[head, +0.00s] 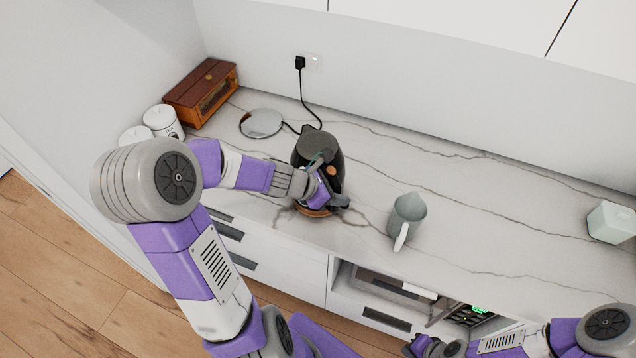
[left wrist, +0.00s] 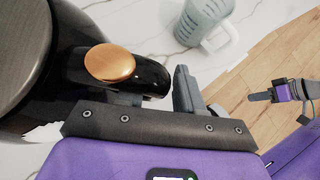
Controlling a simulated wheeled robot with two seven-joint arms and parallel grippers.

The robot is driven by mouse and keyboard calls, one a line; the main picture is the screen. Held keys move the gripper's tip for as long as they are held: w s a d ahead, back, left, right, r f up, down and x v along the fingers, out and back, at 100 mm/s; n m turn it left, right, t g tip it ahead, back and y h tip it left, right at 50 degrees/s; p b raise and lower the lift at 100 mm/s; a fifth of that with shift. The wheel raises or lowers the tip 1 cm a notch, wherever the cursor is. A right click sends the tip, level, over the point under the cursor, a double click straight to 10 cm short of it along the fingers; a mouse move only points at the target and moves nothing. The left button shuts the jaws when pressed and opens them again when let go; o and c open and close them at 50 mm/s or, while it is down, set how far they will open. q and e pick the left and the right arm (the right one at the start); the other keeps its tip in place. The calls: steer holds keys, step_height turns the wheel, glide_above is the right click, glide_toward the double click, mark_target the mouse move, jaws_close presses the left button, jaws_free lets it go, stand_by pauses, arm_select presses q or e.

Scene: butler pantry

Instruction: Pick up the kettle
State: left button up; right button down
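The kettle (head: 318,147) is black with a grey lid and stands upright at its round base (head: 314,211) on the marble counter. In the left wrist view, the kettle (left wrist: 25,70) fills the left side, and its black handle with a copper button (left wrist: 110,62) reaches toward the fingers. My left gripper (head: 333,180) is at the handle side of the kettle. Its fingers (left wrist: 158,95) are spread, with the handle end over the gap; contact is unclear. My right gripper (head: 430,346) is low at the bottom edge, away from the kettle; its finger gap is unclear.
A grey-green jug (head: 407,216) stands right of the kettle. A round reflective plate (head: 261,123), white canisters (head: 162,121) and a wooden box (head: 201,92) are at the left. A pale box (head: 611,222) stands far right. The counter between jug and pale box is clear.

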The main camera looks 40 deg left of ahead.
arm_select(q)
steer(key=shift+c, duration=0.3)
jaws_close()
stand_by(1.0)
steer(key=shift+r, duration=0.15)
